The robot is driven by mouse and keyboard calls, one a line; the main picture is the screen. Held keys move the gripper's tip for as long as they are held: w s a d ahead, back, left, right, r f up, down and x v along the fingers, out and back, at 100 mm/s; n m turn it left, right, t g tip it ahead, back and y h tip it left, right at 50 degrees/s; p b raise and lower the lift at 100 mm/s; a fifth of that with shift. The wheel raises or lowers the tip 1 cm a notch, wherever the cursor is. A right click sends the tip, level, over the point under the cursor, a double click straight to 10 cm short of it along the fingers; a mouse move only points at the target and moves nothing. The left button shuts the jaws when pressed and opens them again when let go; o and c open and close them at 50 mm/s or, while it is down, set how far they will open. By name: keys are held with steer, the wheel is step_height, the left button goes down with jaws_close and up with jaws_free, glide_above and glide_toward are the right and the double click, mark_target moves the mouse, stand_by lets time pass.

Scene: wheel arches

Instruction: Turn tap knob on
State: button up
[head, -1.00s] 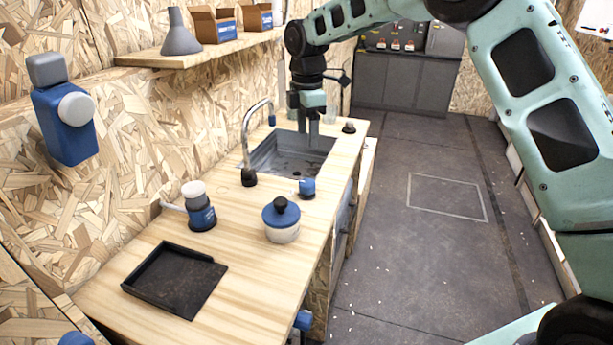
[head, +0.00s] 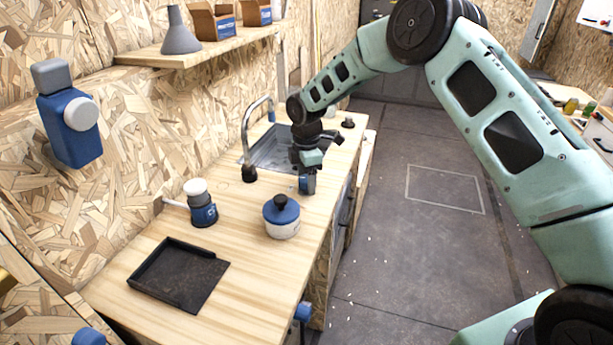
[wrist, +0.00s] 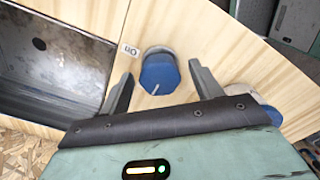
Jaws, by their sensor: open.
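The tap knob is a blue round knob (wrist: 157,74) with a white pointer line, on the wooden counter beside the sink. A small label reading "ON" (wrist: 130,50) lies next to it. My gripper (wrist: 161,68) is open, with one finger on each side of the knob and visible gaps between. In the head view my gripper (head: 308,182) points down over the knob and mostly hides it. The curved metal tap (head: 247,140) stands at the sink's left edge. No water stream can be made out.
The sink (head: 265,158) is behind my gripper. A white jar with a blue lid (head: 281,217) stands close in front, and a blue and white dispenser (head: 202,205) is to the left. A black tray (head: 180,275) lies nearer.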

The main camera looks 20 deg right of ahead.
steer(key=c, duration=1)
steer(key=shift+o, duration=0.2)
steer(key=shift+m, duration=0.3)
steer(key=m+b, duration=0.1)
steer(key=m, duration=0.2)
steer(key=shift+m, duration=0.3)
steer(key=m+b, duration=0.1)
steer(key=m, duration=0.3)
steer(key=shift+m, duration=0.3)
steer(key=m, duration=0.4)
steer(key=shift+b, duration=0.3)
steer(key=m, duration=0.5)
